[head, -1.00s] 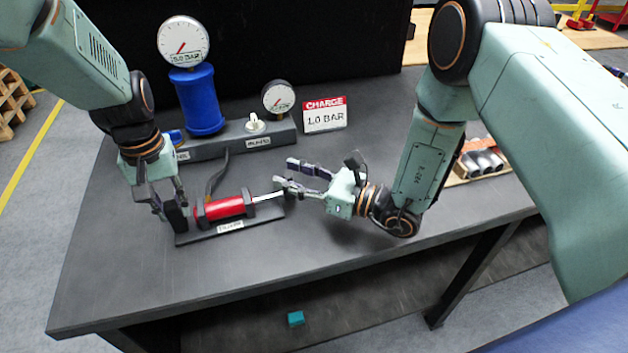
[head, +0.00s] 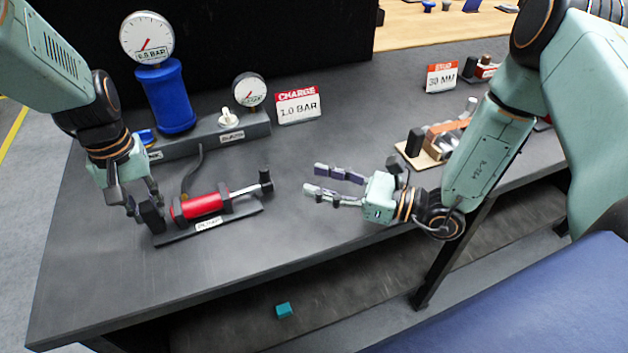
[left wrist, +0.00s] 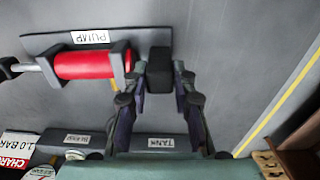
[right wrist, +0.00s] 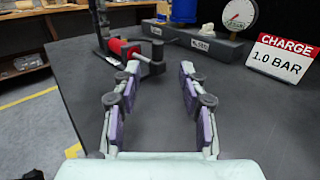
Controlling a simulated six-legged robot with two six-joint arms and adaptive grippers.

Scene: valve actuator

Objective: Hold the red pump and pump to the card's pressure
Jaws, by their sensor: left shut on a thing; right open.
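The red pump (head: 202,206) lies on a dark base labelled PUMP, its rod drawn out to a black handle (head: 265,181). My left gripper (head: 148,212) is shut on the black block (left wrist: 160,70) at the pump's left end. My right gripper (head: 333,183) is open and empty, right of the handle and apart from it; the handle (right wrist: 157,58) stands beyond its fingers in the right wrist view. The red and white card (head: 298,106) reads CHARGE 1.0 BAR. The gauge (head: 147,38) on the blue tank (head: 166,98) appears to read 0.5 BAR.
A grey manifold (head: 200,139) behind the pump carries a white knob (head: 226,116) and a smaller gauge (head: 249,89). At right are a wooden rack (head: 418,156) and a card reading 30 MM (head: 441,77).

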